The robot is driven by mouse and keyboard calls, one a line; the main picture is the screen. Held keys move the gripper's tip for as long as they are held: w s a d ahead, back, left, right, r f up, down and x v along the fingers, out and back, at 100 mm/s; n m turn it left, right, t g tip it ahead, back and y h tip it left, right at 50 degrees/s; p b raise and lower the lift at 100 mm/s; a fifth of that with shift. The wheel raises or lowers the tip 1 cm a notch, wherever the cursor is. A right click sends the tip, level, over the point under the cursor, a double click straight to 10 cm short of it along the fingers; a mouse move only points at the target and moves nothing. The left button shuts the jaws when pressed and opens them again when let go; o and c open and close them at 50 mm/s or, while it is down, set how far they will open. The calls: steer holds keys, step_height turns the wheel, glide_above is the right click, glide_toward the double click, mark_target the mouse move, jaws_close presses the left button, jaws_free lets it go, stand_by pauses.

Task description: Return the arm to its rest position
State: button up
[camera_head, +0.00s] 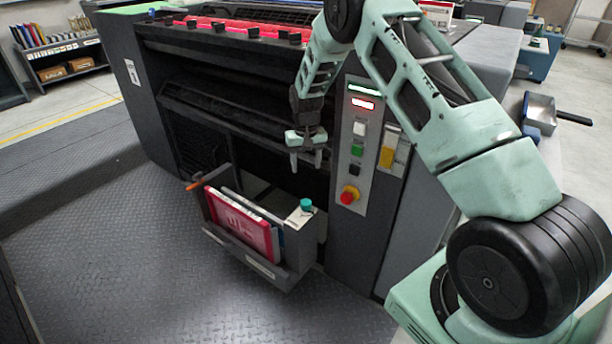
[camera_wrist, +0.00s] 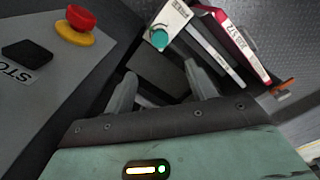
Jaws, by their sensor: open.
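My gripper (camera_head: 307,162) hangs at the end of my mint-green arm, fingers pointing down, in front of the dark machine. Its two fingers are apart with nothing between them, also in the wrist view (camera_wrist: 163,85). It is above and a little behind the open bin (camera_head: 246,259) on the machine's front. The wrist view shows the teal cap (camera_wrist: 159,39) and red cartridge (camera_wrist: 237,36) beyond the fingers.
A control panel (camera_head: 358,150) with buttons and a red emergency stop (camera_head: 349,195) stands right of my gripper; the stop is at upper left in the wrist view (camera_wrist: 79,19). The machine (camera_head: 226,105) is close behind. Bare floor (camera_head: 130,270) lies left of the bin.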

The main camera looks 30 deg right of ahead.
step_height(320, 180, up, 2)
stand_by(0.6)
steer(key=s+a+r+n, duration=0.2)
steer(key=s+a+r, duration=0.3)
steer(key=a, duration=0.3)
steer(key=s+a+r+n+y, duration=0.1)
steer(key=s+a+r, duration=0.3)
steer(key=a, duration=0.4)
steer(key=s+a+r+n, duration=0.2)
steer(key=s+a+r, duration=0.3)
steer(key=a, duration=0.2)
steer(key=s+a+r+n, duration=0.2)
steer(key=s+a+n, duration=0.1)
steer(key=s, duration=1)
steer(key=s+a+r+n, duration=0.2)
steer(key=s+a+n, duration=0.1)
steer(key=s, duration=1)
step_height(320, 180, up, 16)
steer(key=p, duration=1.6)
steer(key=shift+w+d, duration=0.15)
